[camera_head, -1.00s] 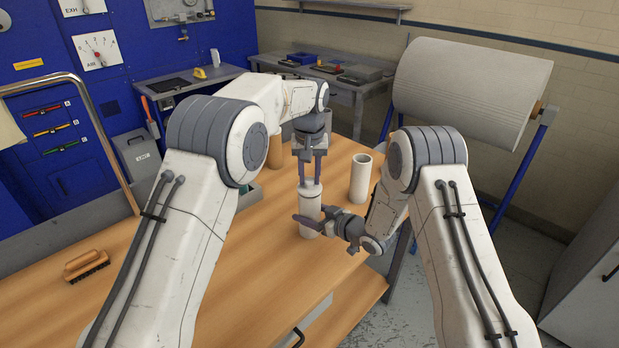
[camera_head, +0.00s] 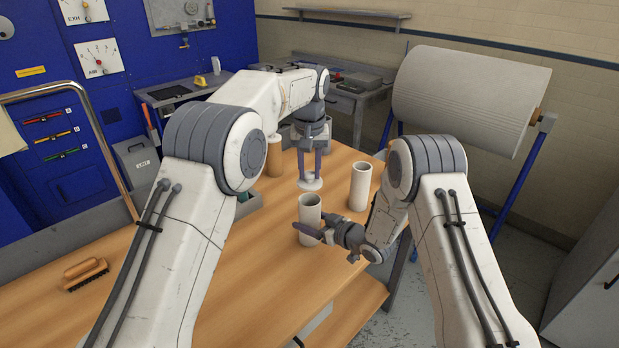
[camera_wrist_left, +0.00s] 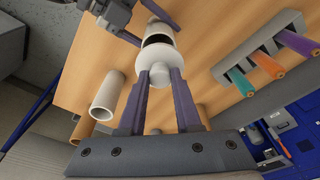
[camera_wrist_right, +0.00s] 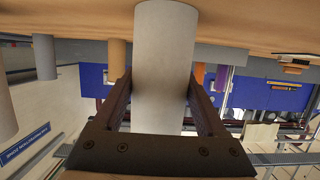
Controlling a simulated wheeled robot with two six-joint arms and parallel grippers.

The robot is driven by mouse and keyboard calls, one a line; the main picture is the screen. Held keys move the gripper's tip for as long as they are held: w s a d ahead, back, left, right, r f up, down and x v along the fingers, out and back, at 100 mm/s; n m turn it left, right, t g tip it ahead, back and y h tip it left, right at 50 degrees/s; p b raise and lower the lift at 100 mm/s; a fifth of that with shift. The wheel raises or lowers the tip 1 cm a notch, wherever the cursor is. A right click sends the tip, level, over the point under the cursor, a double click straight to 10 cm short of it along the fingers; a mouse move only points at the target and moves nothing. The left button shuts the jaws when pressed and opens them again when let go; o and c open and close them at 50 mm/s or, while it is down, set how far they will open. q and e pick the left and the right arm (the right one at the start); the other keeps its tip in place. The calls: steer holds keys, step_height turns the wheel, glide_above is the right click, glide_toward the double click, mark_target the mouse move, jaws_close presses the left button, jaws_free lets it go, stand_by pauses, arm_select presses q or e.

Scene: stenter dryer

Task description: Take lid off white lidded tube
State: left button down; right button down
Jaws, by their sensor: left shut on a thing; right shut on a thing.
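The white tube (camera_head: 310,214) stands upright on the wooden table, its top open. My right gripper (camera_head: 318,232) is shut around the tube's body low down; the right wrist view shows the tube (camera_wrist_right: 164,60) between both fingers. The white lid (camera_head: 311,183) is off the tube, a little above its rim. My left gripper (camera_head: 311,168) is shut on the lid's knob and points down. In the left wrist view the lid (camera_wrist_left: 155,60) is between the fingertips, with the tube's dark opening (camera_wrist_left: 158,39) beyond it.
Another white tube (camera_head: 360,182), open at the top, stands to the right. A brown tube (camera_head: 274,156) stands behind to the left. A brush (camera_head: 86,272) lies at the table's left. The front table area is clear.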

jaws_free()
